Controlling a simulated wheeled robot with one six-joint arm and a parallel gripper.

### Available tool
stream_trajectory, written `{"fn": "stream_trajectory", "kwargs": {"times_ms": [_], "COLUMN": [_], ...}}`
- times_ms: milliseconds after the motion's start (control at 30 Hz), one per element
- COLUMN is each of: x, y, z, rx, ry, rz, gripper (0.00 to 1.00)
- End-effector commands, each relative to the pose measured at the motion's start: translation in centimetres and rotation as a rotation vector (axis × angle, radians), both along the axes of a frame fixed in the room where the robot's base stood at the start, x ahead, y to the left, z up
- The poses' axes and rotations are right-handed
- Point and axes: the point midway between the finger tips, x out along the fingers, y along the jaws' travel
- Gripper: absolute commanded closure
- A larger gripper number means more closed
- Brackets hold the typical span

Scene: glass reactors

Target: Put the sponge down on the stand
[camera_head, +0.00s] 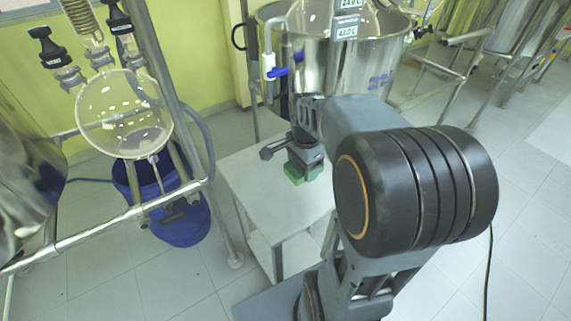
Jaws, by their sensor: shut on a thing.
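The green sponge (299,174) is at the end of my gripper (303,163), over the top of the stand. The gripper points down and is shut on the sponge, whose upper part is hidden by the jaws. The stand (255,194) is a pale, square-topped table with a lower shelf. The sponge is at or just above the stand's top, near its far middle; I cannot tell whether it touches. My arm covers the right part of the stand.
A steel vessel (340,65) with a blue-handled valve (277,72) stands behind the stand. To the left are a round glass flask (124,112) in a metal frame and a blue bucket (181,222) on the tiled floor. The stand's left and front top is bare.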

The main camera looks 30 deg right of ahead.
Motion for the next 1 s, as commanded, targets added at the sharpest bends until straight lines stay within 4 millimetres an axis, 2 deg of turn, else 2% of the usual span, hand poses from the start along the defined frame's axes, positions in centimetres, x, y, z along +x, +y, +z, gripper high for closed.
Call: {"fn": "stream_trajectory", "kwargs": {"times_ms": [200,400,600,867,1000], "x": [5.6,8.6,10.2,10.9,11.1], "y": [-1.0,-1.7,-2.2,-2.4,-2.4], "z": [-2.6,-5.9,-7.8,-8.6,-10.3], "rx": [0.001,0.001,0.000,0.001,0.002], "ry": [0.005,0.005,0.001,0.002,0.003], "rz": [0.004,0.003,0.001,-0.001,-0.001], "gripper": [0.58,0.58,0.58,0.58,0.58]}}
